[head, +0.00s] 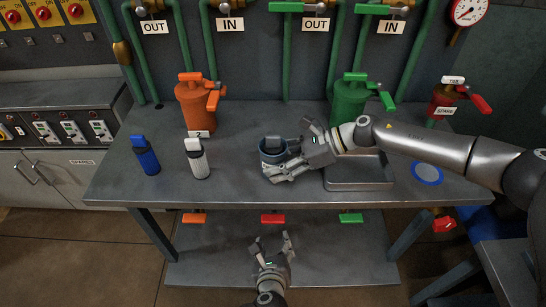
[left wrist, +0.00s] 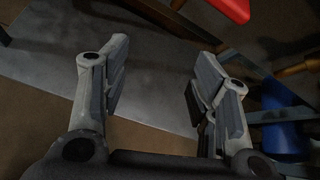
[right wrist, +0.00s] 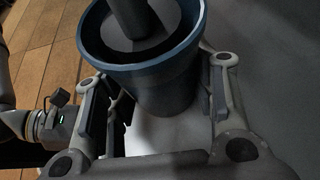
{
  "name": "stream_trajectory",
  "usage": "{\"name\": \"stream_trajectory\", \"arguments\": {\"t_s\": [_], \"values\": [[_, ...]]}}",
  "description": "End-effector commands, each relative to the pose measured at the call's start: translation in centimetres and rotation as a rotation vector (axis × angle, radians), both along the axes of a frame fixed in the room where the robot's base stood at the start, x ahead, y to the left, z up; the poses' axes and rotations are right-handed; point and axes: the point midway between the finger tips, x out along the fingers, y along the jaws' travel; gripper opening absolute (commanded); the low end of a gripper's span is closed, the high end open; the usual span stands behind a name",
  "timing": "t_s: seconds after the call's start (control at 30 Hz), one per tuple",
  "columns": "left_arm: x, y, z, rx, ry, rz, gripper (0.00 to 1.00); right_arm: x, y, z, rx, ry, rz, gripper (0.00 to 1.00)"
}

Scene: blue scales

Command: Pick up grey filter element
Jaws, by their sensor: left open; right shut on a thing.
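My right gripper (head: 283,160) is shut on a blue-rimmed cup (head: 266,157) at the table's middle. The cup (right wrist: 170,84) also shows between the fingers in the right wrist view, with a dark grey cylindrical piece (right wrist: 133,18) inside. My left gripper (head: 271,242) is open and empty, low in front of the table, and its spread fingers show in the left wrist view (left wrist: 155,85).
A grey tray (head: 358,184) lies under my right forearm, with a blue ring mark (head: 427,181) to its right. An orange housing (head: 194,108) and a green housing (head: 349,102) stand at the back. The table's front left is clear. A lower shelf (head: 220,265) runs below.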

Motion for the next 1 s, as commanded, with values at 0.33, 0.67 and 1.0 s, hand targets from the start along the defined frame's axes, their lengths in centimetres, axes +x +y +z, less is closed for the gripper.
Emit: {"name": "stream_trajectory", "arguments": {"t_s": [0.33, 0.67, 1.0], "values": [[1.3, -1.8, 21.9, 0.268, -0.453, -0.099, 0.55, 0.0, 0.0, 0.0, -0.001, 0.0, 0.0, 0.37], [2.2, -0.4, 28.6, 0.301, -0.577, -0.051, 0.55, 0.0, 0.0, 0.0, -0.001, 0.0, 0.0, 0.37], [7.4, -0.4, 28.5, 0.3, -0.575, -0.05, 0.55, 0.0, 0.0, 0.0, -0.001, 0.0, 0.0, 0.37]]}}
